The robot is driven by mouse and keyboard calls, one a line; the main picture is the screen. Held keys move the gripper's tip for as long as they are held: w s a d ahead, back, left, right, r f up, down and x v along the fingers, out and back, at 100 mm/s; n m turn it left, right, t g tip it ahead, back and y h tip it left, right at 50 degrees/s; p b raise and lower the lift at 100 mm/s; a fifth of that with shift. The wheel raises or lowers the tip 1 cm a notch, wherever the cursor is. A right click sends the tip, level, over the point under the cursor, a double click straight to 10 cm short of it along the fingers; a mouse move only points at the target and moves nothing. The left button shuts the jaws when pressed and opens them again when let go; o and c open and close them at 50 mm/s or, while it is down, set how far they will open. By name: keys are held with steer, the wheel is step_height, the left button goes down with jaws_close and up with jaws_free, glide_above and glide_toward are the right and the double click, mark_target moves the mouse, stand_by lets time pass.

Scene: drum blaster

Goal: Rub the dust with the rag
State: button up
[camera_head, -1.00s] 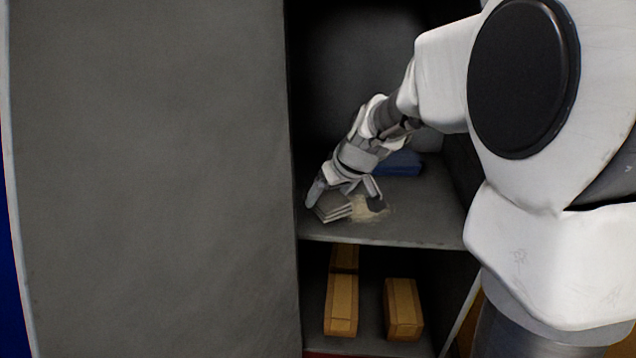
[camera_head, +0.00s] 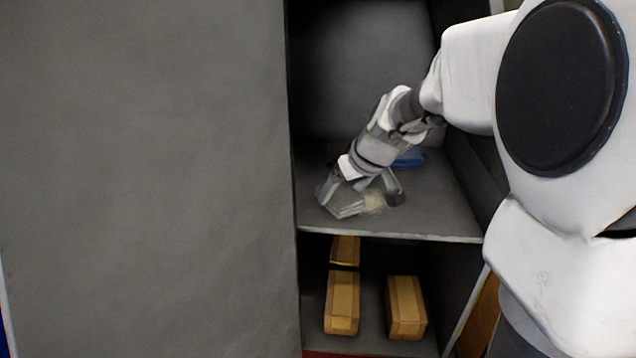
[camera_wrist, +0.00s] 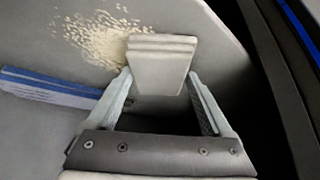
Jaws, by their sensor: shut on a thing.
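The rag (camera_wrist: 160,65) is a grey-white folded block between my fingertips in the wrist view. It also shows in the head view (camera_head: 346,209), low over the upper shelf. My gripper (camera_head: 362,194) is shut on it; in the wrist view the two fingers (camera_wrist: 160,80) hold it by its sides. The dust (camera_wrist: 100,38) is a pale yellow speckled patch on the shelf, next to the rag's upper left in the wrist view. In the head view the dust (camera_head: 374,201) shows beside the rag, partly hidden by my gripper. The rag overlaps the patch's edge; I cannot tell whether it touches the shelf.
The grey shelf (camera_head: 430,222) has side walls close by. A blue object (camera_head: 410,158) lies behind my gripper; it also shows at the wrist view's left (camera_wrist: 50,88). Cardboard boxes (camera_head: 342,300) stand on the lower shelf. A large grey panel (camera_head: 150,180) fills the left.

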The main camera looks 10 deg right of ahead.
mark_target(357, 195)
steer(key=shift+s+d, duration=0.15)
steer(key=shift+d, duration=0.4)
steer(key=shift+s+d+f+b, duration=0.1)
steer(key=shift+s+d+b, duration=0.05)
steer(key=shift+d+b, duration=0.35)
steer(key=shift+s+d+f+b, duration=0.15)
steer(key=shift+d+b, duration=0.25)
steer(key=shift+b, duration=0.2)
steer(key=shift+s+d+b, duration=0.25)
steer(key=shift+d+b, duration=0.2)
steer(key=shift+d, duration=0.3)
steer(key=shift+s+d+b, duration=0.25)
steer(key=shift+d+b, duration=0.2)
steer(key=shift+d, duration=0.25)
steer(key=shift+s+d+r+b, duration=0.1)
steer(key=shift+s+d+b, duration=0.25)
steer(key=shift+d, duration=0.55)
steer(key=shift+s+d+r+b, duration=0.1)
steer(key=shift+s+d+b, duration=0.1)
steer(key=shift+d+b, duration=0.45)
steer(key=shift+s+d+r+b, duration=0.1)
steer(key=shift+s+d+b, duration=0.15)
steer(key=shift+d, duration=0.85)
steer(key=shift+f, duration=0.1)
steer(key=shift+f+b, duration=0.1)
steer(key=shift+b, duration=0.2)
